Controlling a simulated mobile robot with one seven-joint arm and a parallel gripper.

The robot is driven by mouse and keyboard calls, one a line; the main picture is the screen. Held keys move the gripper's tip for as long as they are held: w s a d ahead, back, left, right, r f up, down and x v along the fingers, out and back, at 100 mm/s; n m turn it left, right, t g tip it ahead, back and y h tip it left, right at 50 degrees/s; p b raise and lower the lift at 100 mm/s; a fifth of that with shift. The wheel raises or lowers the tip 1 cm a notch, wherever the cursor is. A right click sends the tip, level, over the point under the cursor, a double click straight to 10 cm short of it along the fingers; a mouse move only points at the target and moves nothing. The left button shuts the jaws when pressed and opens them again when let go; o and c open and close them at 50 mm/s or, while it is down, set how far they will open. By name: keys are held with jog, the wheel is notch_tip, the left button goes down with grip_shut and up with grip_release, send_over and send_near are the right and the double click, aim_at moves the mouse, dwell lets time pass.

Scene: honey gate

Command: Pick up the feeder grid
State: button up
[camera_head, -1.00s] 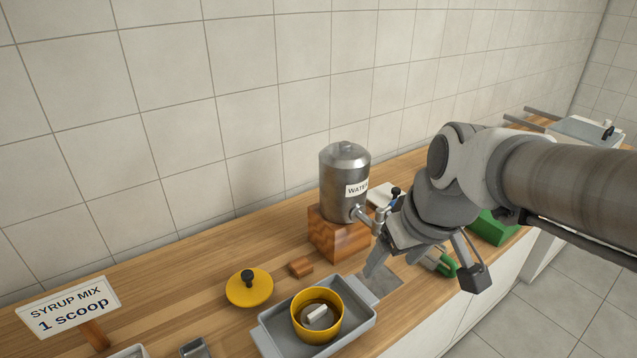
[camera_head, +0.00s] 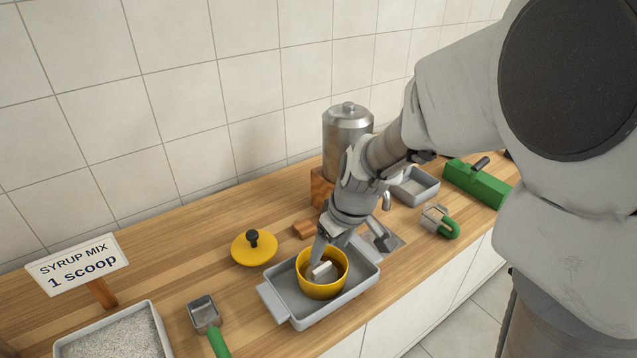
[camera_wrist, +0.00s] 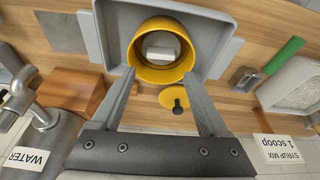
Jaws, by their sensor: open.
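A small pale block (camera_head: 320,271), which I take for the feeder grid, sits inside a round yellow pot (camera_head: 322,289). The pot stands in a grey tray (camera_head: 354,291) on the wooden counter. In the wrist view the pale block (camera_wrist: 162,52) shows inside the pot's rim (camera_wrist: 160,76), just beyond my fingertips. My gripper (camera_head: 350,243) is open and empty, tilted down over the back right of the pot. One finger is close to the pot's rim; I cannot tell if it touches. The block's lower part is hidden in the pot.
A yellow lid (camera_head: 254,247) with a black knob lies left of the tray. A steel water tank (camera_head: 346,135) on a wooden block stands behind my gripper. A green-handled scoop (camera_head: 205,314) and a granule-filled tray (camera_head: 115,335) are at front left.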

aim_at(323, 268)
jog(key=x, duration=0.2)
jog(key=shift+w+a+f, duration=0.1)
jog(key=shift+f, duration=0.25)
jog(key=b+x, duration=0.1)
jog(key=x, duration=0.4)
jog(key=shift+f, duration=0.15)
jog(key=c, duration=1.1)
